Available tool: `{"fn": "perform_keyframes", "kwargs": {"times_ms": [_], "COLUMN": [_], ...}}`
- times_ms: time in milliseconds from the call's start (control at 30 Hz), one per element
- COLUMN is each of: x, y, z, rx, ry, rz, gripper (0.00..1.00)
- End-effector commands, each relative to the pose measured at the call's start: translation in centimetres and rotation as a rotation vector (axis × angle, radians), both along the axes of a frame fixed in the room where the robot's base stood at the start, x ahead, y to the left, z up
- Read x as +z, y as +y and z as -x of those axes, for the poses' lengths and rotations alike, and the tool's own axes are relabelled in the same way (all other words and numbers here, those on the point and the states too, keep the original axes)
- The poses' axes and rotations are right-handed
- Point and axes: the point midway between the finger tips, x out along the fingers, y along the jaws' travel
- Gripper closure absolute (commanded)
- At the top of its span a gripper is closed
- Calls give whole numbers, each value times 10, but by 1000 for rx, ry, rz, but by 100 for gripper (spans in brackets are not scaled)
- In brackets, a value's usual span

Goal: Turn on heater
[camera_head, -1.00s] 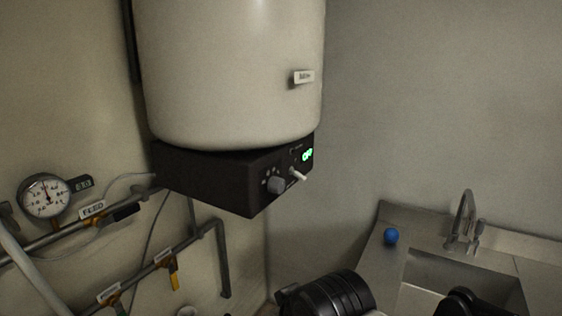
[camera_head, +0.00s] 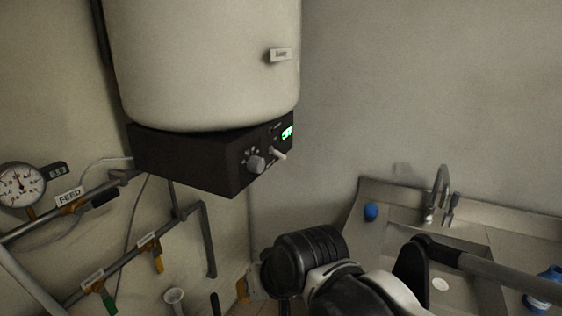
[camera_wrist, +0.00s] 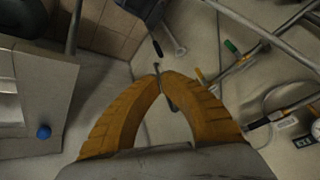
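The heater is a pale tank (camera_head: 205,65) on the wall with a black control box (camera_head: 185,160) under it. The box's front has a grey round knob (camera_head: 256,164), a small white lever (camera_head: 279,154) to its right, and a lit green display (camera_head: 287,132) whose text is too small to read surely. My gripper (camera_wrist: 160,77) shows in the wrist view with two orange fingers. Their tips meet with nothing held between them. In the head view my arm is below and right of the control box, apart from it. The wrist view does not show the heater.
A sink (camera_head: 455,262) with a tap (camera_head: 437,195) and a blue object (camera_head: 371,211) on its counter stands at right. Pipes with a gauge (camera_head: 20,187), a FEED label (camera_head: 69,196) and coloured valve handles run at left. Bare wall lies right of the heater.

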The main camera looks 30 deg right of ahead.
Motion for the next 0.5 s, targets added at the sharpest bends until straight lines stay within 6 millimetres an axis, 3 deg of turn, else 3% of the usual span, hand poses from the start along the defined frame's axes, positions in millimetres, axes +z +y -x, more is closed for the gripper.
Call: {"fn": "perform_keyframes", "kwargs": {"times_ms": [267, 500], "x": [19, 40], "y": [-15, -59], "z": [-70, -132], "rx": [-491, -841], "ry": [113, 220], "rz": [-611, -1179], "gripper": [100, 100]}}
